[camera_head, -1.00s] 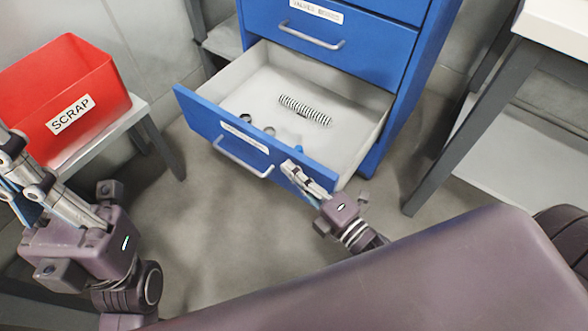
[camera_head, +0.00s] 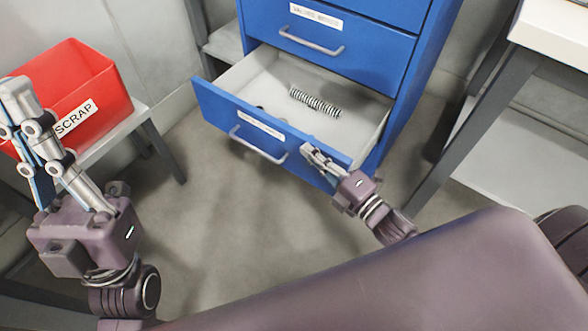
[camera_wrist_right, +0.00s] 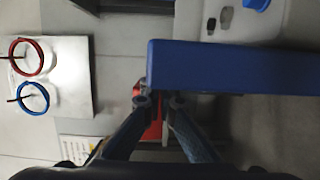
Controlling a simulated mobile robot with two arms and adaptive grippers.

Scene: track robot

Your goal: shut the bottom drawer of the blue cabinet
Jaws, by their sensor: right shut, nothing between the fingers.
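The blue cabinet (camera_head: 345,62) stands upper middle in the head view. Its bottom drawer (camera_head: 240,117) is partly open, with a blue front and a silver handle (camera_head: 258,146). A striped spring (camera_head: 315,103) lies inside. My right gripper (camera_head: 311,153) is shut and empty, its fingers at the right part of the drawer front. In the right wrist view the blue front (camera_wrist_right: 235,66) lies just beyond the fingertips (camera_wrist_right: 159,101); contact is unclear. My left gripper (camera_head: 22,108) is raised in front of the red bin, away from the drawer; its finger gap is unclear.
The red SCRAP bin (camera_head: 95,85) sits on a small table (camera_head: 128,122) at left. A white-topped table (camera_head: 555,30) with grey legs stands at right. Bare floor (camera_head: 215,220) lies in front of the drawer. Red (camera_wrist_right: 28,56) and blue (camera_wrist_right: 33,97) rings show in the wrist view.

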